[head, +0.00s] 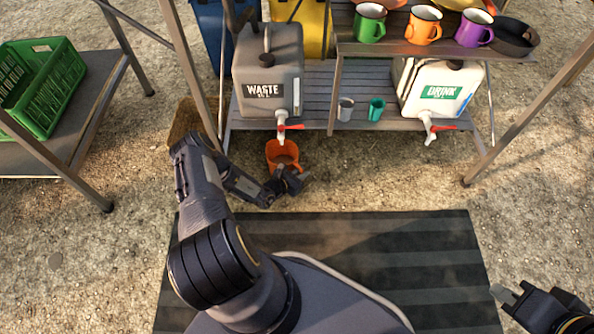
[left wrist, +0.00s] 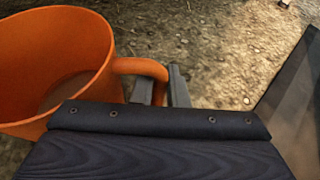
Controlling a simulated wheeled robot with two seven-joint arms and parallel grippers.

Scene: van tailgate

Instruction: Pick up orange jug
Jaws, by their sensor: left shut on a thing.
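The orange jug (head: 281,155) is below the red-handled tap of the grey waste container (head: 268,75). My left gripper (head: 287,176) is at the jug's near side. In the left wrist view the jug (left wrist: 50,60) fills the left side, upright, with some brownish liquid or shading inside. The left fingers (left wrist: 163,85) are shut on the jug's handle (left wrist: 145,67). The jug's underside is hidden, so I cannot tell whether it touches the ground. My right gripper (head: 510,296) is at the lower right edge, away from the jug; its finger gap is unclear.
The slatted lower shelf (head: 320,90) also bears a white drink container (head: 440,85), a grey cup and a teal cup (head: 376,109). Coloured mugs (head: 424,25) stand on the upper shelf. A green crate (head: 40,85) is on a side table. A dark striped mat (head: 400,250) lies in front.

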